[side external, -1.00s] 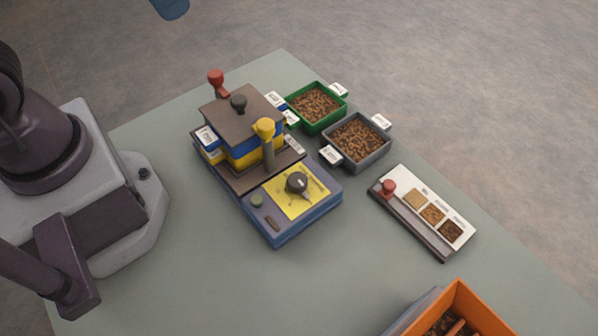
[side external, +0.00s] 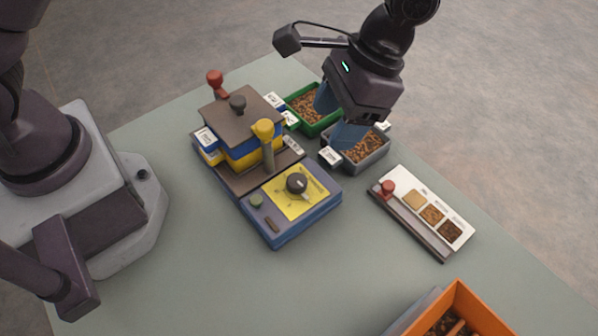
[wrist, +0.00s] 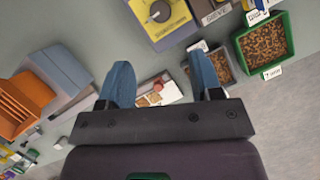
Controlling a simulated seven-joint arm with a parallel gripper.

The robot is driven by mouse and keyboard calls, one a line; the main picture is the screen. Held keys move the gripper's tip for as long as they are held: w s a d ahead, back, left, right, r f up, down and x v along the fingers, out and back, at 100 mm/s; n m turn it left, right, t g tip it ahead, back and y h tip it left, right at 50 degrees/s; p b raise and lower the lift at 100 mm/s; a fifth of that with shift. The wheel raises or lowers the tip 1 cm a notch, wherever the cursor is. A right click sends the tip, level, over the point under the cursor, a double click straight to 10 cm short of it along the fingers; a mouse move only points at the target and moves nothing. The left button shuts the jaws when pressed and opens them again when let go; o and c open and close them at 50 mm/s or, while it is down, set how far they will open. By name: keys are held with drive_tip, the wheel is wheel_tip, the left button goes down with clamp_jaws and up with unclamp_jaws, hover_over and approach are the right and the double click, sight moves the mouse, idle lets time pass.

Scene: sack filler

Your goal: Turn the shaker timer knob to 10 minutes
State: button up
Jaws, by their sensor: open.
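The shaker timer knob (side external: 297,183) is a dark round knob with a light pointer mark. It sits on a yellow dial plate (side external: 288,205) on the blue shaker base (side external: 290,232). The knob also shows at the top of the wrist view (wrist: 160,12). My gripper (side external: 338,118) is open and empty, with blue fingers. In the side view it appears over the green and grey trays, up and to the right of the knob. In the wrist view my gripper (wrist: 164,82) shows both fingers wide apart, with the knob beyond them. The dial numbers are too small to read.
A sieve stack with a dark lid (side external: 240,106) and a yellow-topped post (side external: 264,130) stand behind the knob. Green tray (side external: 300,92) and grey tray (side external: 372,163) hold brown pellets. A sample board (side external: 420,236) lies right; an orange bin (side external: 487,303) stands in front.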

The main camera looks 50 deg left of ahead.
sight(297, 180)
drive_tip(key=x, duration=1.3)
drive_tip(key=shift+s+a+r, duration=0.1)
drive_tip(key=shift+s+a, duration=0.05)
drive_tip(key=shift+c, duration=0.3)
drive_tip(key=c, duration=0.8)
